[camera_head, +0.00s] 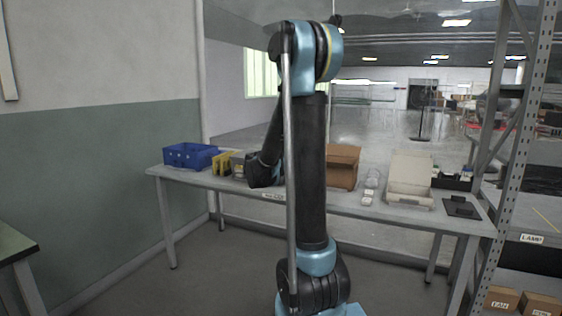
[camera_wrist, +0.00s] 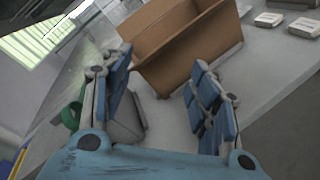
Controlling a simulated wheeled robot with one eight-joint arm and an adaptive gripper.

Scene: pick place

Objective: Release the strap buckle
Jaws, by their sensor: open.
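No strap buckle can be made out for certain in either view. A grey object (camera_wrist: 124,122) sits on the table beside the left finger, partly hidden by it. A green ring-like thing (camera_wrist: 71,117) shows behind that finger. In the head view my arm reaches down over the table (camera_head: 403,214), and the gripper's fingers cannot be seen clearly there. A grey item (camera_head: 238,165) stands just left of the arm's end.
A brown open box (camera_wrist: 190,63) stands just beyond the fingers; it also shows in the head view (camera_head: 343,168). A blue crate (camera_head: 190,155) and yellow item (camera_head: 222,164) stand left. A beige case (camera_head: 409,180) and black flat item (camera_head: 461,207) are right. A metal rack (camera_head: 520,130) borders the right.

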